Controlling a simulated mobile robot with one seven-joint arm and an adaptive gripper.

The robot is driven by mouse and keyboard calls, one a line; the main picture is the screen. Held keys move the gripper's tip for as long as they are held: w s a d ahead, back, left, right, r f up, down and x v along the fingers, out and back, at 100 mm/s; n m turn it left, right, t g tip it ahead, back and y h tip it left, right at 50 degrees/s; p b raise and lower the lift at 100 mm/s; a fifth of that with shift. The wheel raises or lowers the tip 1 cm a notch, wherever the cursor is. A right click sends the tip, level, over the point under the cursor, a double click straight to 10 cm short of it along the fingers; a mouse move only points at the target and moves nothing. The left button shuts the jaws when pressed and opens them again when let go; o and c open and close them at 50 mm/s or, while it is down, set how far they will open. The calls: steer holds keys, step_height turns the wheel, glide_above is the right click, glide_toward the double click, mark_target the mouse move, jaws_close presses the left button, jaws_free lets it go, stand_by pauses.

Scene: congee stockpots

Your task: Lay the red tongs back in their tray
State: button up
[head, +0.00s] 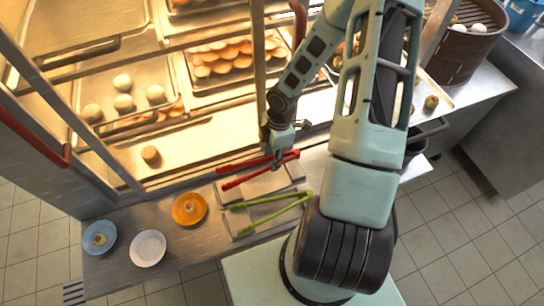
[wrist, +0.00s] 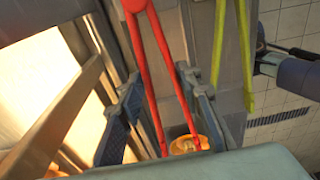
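The red tongs (head: 245,172) show in the head view over the far side of a grey metal tray (head: 232,228). In the wrist view the red tongs (wrist: 165,62) pass between the two blue finger pads of my gripper (wrist: 160,98), close to both. The green tongs (head: 268,208) lie in the near part of the tray.
An orange plate (head: 180,216), a white plate (head: 148,249) and a blue plate (head: 88,236) stand left of the tray on the metal counter. A lit glass case with buns (head: 123,103) rises behind. A steamer (head: 455,55) stands at the back right.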

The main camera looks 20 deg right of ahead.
steer(key=shift+f+b, duration=2.95)
steer(key=shift+f, duration=0.65)
steer(key=o, duration=0.7)
steer(key=shift+c, duration=0.2)
steer(key=shift+r, duration=0.15)
step_height(320, 180, up, 12)
steer(key=d, duration=0.1)
steer(key=shift+d, duration=0.2)
